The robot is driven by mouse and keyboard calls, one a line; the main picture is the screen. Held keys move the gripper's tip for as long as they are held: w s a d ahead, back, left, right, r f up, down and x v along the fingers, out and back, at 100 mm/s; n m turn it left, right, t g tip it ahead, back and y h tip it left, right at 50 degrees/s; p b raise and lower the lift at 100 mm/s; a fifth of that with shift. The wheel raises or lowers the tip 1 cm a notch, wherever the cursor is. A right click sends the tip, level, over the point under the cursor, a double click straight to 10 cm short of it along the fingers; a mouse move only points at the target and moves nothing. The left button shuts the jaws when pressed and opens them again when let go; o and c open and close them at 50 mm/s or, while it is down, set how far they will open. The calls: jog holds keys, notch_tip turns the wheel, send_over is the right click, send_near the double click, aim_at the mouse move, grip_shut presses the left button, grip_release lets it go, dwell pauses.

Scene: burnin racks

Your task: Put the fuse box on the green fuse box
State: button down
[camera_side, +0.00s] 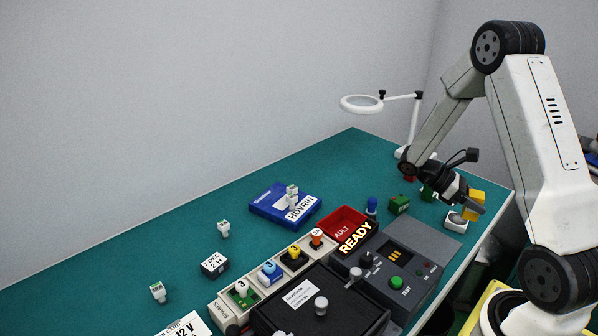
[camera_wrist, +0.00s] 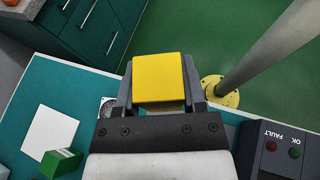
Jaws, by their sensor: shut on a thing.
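My gripper (camera_side: 470,200) is shut on a yellow block, the fuse box (camera_side: 475,202), and holds it above the bench near its right end. In the wrist view the yellow fuse box (camera_wrist: 158,78) sits squarely between the two fingers. A dark green box (camera_side: 399,204) stands on the bench to the left of my gripper.
A small white-topped box (camera_side: 455,221) is below my gripper. The grey tester (camera_side: 425,258), red bin (camera_side: 345,222) and blue box (camera_side: 270,205) are to the left. A magnifier lamp (camera_side: 362,103) stands behind. A white square (camera_wrist: 49,133) lies near the green box.

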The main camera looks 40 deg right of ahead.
jog(key=w+d+r+n+t+h, duration=0.6)
jog(key=d+r+n+t+h, duration=0.1)
jog(key=n, duration=0.2)
jog(key=shift+w+r+t+h, duration=0.2)
jog(key=shift+t+h, duration=0.1)
jog(key=shift+h, duration=0.1)
jog(key=shift+d, duration=0.1)
jog(key=w+d+f, duration=0.8)
jog(key=w, duration=0.1)
jog(key=shift+d+f, duration=0.1)
jog(key=shift+d, duration=0.1)
jog(key=shift+w+d+f, duration=0.35)
jog(key=shift+w+f, duration=0.05)
jog(key=shift+f, duration=0.15)
jog(key=shift+f, duration=0.1)
